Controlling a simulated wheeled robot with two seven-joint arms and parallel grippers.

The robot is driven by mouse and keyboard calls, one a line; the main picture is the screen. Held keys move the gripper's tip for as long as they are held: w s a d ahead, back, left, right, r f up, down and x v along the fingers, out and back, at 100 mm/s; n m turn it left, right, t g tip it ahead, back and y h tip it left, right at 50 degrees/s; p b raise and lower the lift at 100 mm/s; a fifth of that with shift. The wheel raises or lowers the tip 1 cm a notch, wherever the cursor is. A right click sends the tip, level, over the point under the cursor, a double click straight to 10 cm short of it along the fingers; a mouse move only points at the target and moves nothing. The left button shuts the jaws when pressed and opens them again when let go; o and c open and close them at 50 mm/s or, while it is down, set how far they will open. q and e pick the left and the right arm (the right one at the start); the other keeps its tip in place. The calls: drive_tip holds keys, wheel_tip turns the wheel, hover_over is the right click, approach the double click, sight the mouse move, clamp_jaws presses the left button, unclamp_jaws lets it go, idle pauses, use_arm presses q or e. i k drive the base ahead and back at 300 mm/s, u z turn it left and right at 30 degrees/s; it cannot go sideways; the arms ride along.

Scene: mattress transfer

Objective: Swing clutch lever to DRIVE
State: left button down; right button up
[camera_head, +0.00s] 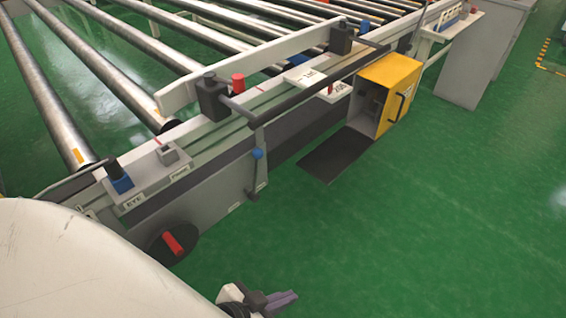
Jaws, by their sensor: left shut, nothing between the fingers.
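On the side of the grey conveyor frame is a lever with a blue ball knob (257,154); it stands roughly upright, with a dark end below it. Lower left on the same side is a round black dial with a red handle (173,243), which is tilted. I cannot read a DRIVE mark, so I cannot tell for sure which of these is the clutch lever. My left gripper (284,300) is at the bottom edge, below and right of the dial. It is shut and empty, apart from both controls. My right gripper is not in view.
The roller conveyor (190,130) fills the upper left, with a long dark bar (310,85) along its near edge. A yellow box (387,90) with an open front stands right, by a black mat (335,156). Green floor is clear at lower right.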

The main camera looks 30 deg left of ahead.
sight(257, 153)
drive_tip(key=z, duration=0.15)
drive_tip(key=i, duration=0.35)
drive_tip(key=u, duration=1.6)
